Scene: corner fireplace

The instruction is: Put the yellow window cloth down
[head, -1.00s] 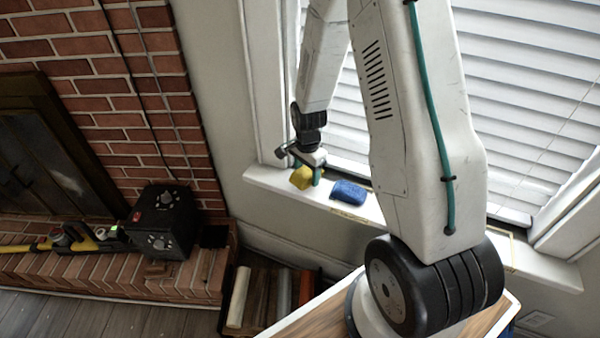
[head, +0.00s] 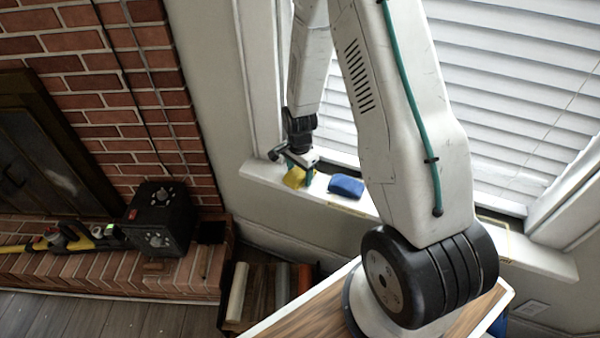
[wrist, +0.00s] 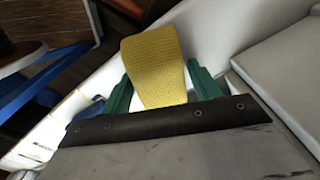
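The yellow window cloth (head: 294,177) is a folded yellow block at the left part of the white window sill (head: 345,204). My gripper (head: 297,176) is over the sill, pointing down, with the cloth between its green fingers. In the wrist view, the cloth (wrist: 155,65) sits between the two fingertips (wrist: 159,75), which appear to press on its sides. The cloth is very low over the sill; whether its underside touches the sill cannot be told.
A blue sponge-like block (head: 346,187) lies on the sill just right of the cloth. The window blinds (head: 510,100) rise behind. A black box with knobs (head: 160,220) and a yellow tool (head: 45,240) lie on the brick hearth at left. A crate with rolls (head: 262,290) stands below.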

